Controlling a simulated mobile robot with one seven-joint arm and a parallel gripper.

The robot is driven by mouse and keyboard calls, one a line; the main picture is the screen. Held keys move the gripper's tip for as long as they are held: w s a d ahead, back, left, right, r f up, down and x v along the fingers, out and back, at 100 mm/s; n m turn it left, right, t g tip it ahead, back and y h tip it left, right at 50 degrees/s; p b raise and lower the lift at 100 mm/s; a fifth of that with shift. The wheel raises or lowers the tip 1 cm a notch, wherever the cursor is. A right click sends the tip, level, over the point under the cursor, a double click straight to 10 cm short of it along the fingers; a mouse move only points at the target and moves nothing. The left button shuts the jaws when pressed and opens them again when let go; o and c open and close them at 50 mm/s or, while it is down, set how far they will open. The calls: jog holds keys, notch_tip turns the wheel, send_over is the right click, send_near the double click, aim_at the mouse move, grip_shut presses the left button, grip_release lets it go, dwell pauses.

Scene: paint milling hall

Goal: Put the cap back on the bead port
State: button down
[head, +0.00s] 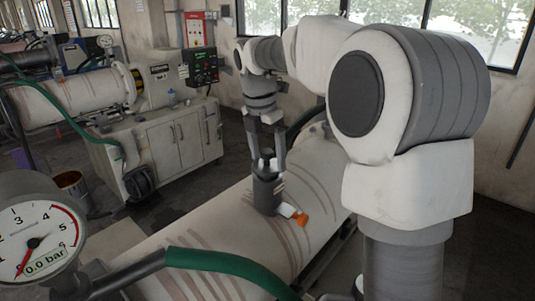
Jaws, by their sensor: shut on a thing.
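The bead port (266,194) is a dark grey upright cylinder on top of the pale mill vessel (215,232) in the middle of the head view. My gripper (266,164) points down directly over the port, with one finger on each side. It is shut on a dark cap (266,161) with a narrow knob on top. The cap is at the port's upper end. From this view I cannot tell whether it rests on the rim, or is threaded on. The fingers partly cover the cap's sides.
An orange and white object (293,214) lies on the vessel right beside the port. A pressure gauge (38,243) reading 0.0 bar and a green hose (220,262) stand in the foreground. A second mill on a cabinet (165,145) and a bucket (73,190) are at left.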

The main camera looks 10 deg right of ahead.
jog(key=shift+f+b, duration=0.3)
jog(key=shift+f, duration=0.35)
grip_release()
jog(key=shift+r, duration=0.1)
